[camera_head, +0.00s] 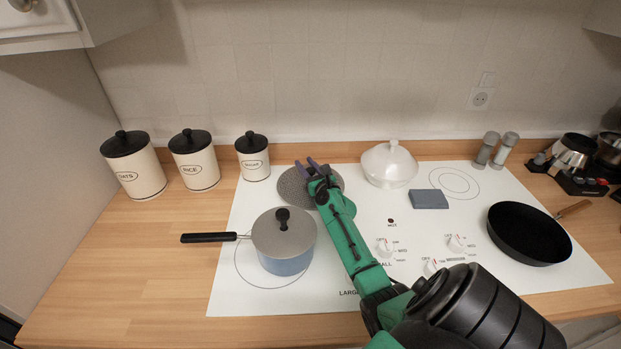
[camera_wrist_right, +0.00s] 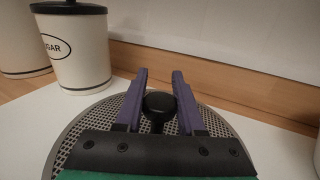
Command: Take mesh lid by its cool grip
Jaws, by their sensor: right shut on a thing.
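The mesh lid (camera_head: 293,190) is a round, grey, perforated disc at the back left of the white cooktop. In the right wrist view the mesh lid (camera_wrist_right: 82,133) spreads out below my gripper, with a black knob (camera_wrist_right: 159,103) at its middle. My right gripper (camera_head: 313,166) reaches over the lid from the front. Its purple fingers, seen in the right wrist view (camera_wrist_right: 160,98), stand on both sides of the black knob and are shut on it. The lid's near part is hidden by my gripper. My left gripper is not in view.
A blue pot with a grey lid (camera_head: 283,235) stands just in front of the mesh lid, its handle pointing left. A white lidded bowl (camera_head: 389,165) is to the right. The sugar canister (camera_head: 252,157) is close at the left. A black pan (camera_head: 527,232) sits far right.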

